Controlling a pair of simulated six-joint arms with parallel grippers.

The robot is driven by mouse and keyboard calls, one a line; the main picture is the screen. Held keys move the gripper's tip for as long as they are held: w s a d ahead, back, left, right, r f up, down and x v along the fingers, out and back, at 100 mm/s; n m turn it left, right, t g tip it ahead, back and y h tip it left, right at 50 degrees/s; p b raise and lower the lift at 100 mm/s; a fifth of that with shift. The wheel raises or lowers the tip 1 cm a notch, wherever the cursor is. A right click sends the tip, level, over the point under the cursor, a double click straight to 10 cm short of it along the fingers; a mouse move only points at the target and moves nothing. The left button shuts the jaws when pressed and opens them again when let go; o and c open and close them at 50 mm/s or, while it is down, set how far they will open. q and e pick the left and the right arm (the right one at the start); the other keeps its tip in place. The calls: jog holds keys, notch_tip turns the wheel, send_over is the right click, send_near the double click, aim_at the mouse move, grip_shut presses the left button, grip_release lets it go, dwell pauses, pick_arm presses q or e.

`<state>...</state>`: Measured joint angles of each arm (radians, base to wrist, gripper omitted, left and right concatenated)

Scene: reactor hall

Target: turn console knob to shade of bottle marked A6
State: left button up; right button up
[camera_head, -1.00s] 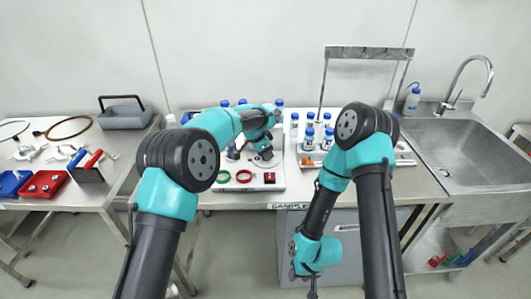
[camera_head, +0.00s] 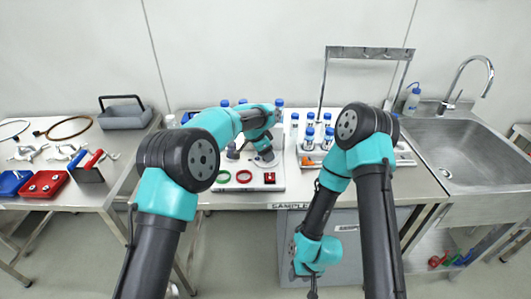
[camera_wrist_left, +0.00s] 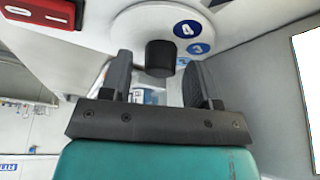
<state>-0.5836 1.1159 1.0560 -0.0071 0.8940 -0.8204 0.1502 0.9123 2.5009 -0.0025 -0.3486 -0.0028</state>
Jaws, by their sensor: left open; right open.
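My left gripper (camera_head: 267,163) is over the white console (camera_head: 239,186) in the head view. In the left wrist view its two dark fingers (camera_wrist_left: 162,85) are open, one on each side of the black console knob (camera_wrist_left: 160,57). The knob stands on a white round dial (camera_wrist_left: 130,30) with blue round marks beside it. I cannot tell whether the fingers touch the knob. Several blue-capped bottles (camera_head: 309,139) stand behind and right of the console; their labels are too small to read. My right gripper (camera_head: 313,291) hangs low in front of the table, open and empty.
A green ring (camera_head: 222,176), a red ring (camera_head: 244,176) and a red switch box (camera_head: 270,178) lie along the console front. A metal frame (camera_head: 370,53) rises behind the bottles. A sink (camera_head: 475,150) is at right; a side table with trays (camera_head: 43,185) is at left.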

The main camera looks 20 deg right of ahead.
pick_arm(q)
jog(key=v, duration=1.7)
jog(key=shift+r, duration=0.15)
